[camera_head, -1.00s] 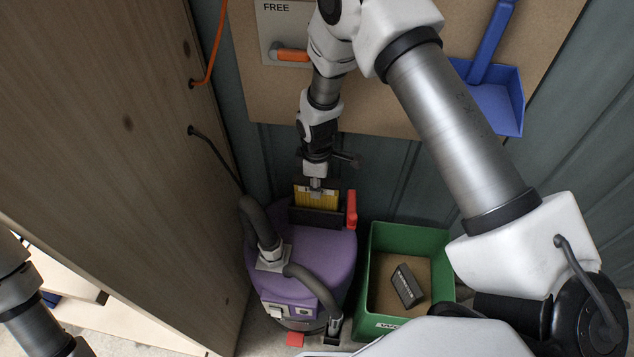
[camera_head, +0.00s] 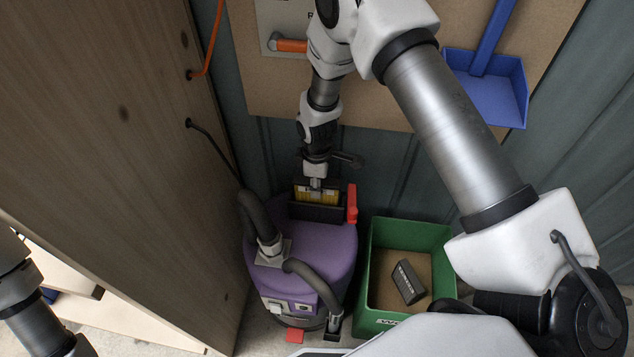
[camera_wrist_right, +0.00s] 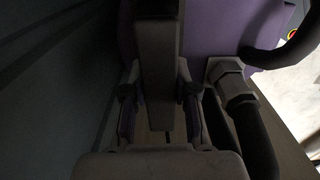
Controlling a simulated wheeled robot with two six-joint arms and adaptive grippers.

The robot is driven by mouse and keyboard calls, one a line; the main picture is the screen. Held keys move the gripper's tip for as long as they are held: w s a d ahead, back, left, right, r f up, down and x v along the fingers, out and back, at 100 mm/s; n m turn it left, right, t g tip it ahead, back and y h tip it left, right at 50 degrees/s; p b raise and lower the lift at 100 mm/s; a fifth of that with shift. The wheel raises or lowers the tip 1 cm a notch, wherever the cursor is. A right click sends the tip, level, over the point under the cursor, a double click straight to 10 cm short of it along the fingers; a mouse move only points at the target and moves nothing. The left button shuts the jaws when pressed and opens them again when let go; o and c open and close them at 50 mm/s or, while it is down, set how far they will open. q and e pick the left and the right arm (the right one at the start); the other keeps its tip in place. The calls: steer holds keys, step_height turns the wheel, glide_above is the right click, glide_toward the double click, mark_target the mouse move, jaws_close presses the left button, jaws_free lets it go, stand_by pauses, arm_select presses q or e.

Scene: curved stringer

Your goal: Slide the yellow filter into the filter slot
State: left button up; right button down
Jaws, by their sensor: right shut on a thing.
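The yellow filter (camera_head: 318,195) stands upright at the back of the purple vacuum cleaner (camera_head: 315,250). My right gripper (camera_head: 316,185) is shut on the filter's top edge from above. The filter's lower part is hidden behind the dark front wall of the filter slot (camera_head: 316,213); I cannot tell how deep it sits. In the right wrist view, the gripper's fingers (camera_wrist_right: 160,110) lie either side of a dark upright piece, with the purple body (camera_wrist_right: 210,35) beyond. At lower left of the head view only part of my left arm shows; its gripper is out of view.
A red lever (camera_head: 352,203) stands up right beside the slot. A grey hose (camera_head: 262,220) curves over the vacuum's left side. A green bin (camera_head: 372,290) with a dark block (camera_head: 408,282) stands to the right. A wooden panel (camera_head: 110,130) rises at left.

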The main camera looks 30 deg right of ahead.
steer(key=shift+f+b, duration=0.5)
steer(key=shift+f, duration=0.5)
steer(key=c, duration=0.8)
jaws_free()
steer(key=shift+r, duration=0.1)
step_height(320, 180, up, 12)
